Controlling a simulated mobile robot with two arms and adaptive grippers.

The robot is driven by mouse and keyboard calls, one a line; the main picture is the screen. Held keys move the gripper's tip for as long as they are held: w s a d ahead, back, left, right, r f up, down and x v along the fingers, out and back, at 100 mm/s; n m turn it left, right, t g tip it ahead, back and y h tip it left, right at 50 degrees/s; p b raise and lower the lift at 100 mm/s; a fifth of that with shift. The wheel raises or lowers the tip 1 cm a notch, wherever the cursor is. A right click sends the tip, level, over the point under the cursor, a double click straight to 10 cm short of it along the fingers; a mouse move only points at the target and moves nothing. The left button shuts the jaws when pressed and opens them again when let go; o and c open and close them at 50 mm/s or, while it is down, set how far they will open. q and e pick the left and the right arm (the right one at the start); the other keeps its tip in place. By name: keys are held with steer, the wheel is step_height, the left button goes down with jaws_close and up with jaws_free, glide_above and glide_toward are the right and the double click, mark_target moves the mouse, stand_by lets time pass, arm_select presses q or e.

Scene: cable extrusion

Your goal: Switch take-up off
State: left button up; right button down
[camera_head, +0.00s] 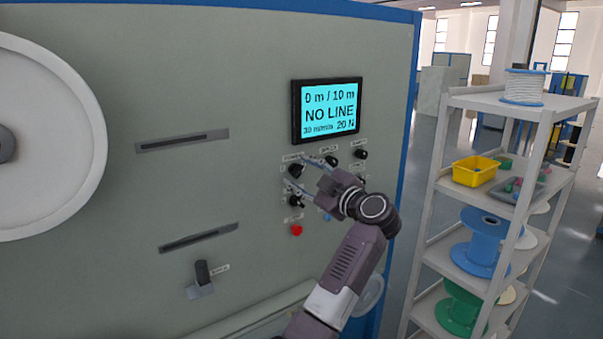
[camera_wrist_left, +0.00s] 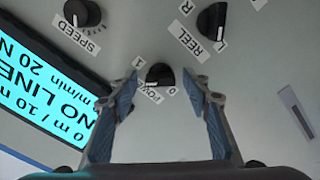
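The take-up machine's grey panel (camera_head: 250,110) fills the left of the head view. Its black POWER knob (camera_wrist_left: 160,73), labelled 1 and 0, lies ahead between my fingertips in the left wrist view; it also shows in the head view (camera_head: 296,170). My left gripper (camera_wrist_left: 167,82) is open, with one finger on each side of that knob; I cannot tell whether they touch it. In the head view the left gripper (camera_head: 296,173) reaches the panel from the lower right. The REEL knob (camera_wrist_left: 212,20) and SPEED knob (camera_wrist_left: 82,12) are nearby. My right gripper is out of view.
The lit screen (camera_head: 330,110) reads "NO LINE", "0 m / 10 m". A red button (camera_head: 297,230) sits below the knobs. A large white reel (camera_head: 50,130) is at left. A grey shelf rack (camera_head: 440,180) with spools and a yellow bin (camera_head: 475,171) stands at right.

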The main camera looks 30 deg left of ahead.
arm_select(q)
steer(key=c, duration=1.1)
steer(key=shift+o, duration=0.2)
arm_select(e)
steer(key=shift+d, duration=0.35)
arm_select(q)
steer(key=shift+f, duration=0.1)
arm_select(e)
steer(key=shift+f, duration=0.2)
arm_select(q)
steer(key=n+b, duration=0.2)
steer(key=n, duration=0.2)
steer(key=shift+f+b, duration=0.15)
steer(key=shift+b, duration=0.2)
steer(key=n+b, duration=1)
steer(key=n, duration=0.3)
steer(key=shift+n, duration=0.3)
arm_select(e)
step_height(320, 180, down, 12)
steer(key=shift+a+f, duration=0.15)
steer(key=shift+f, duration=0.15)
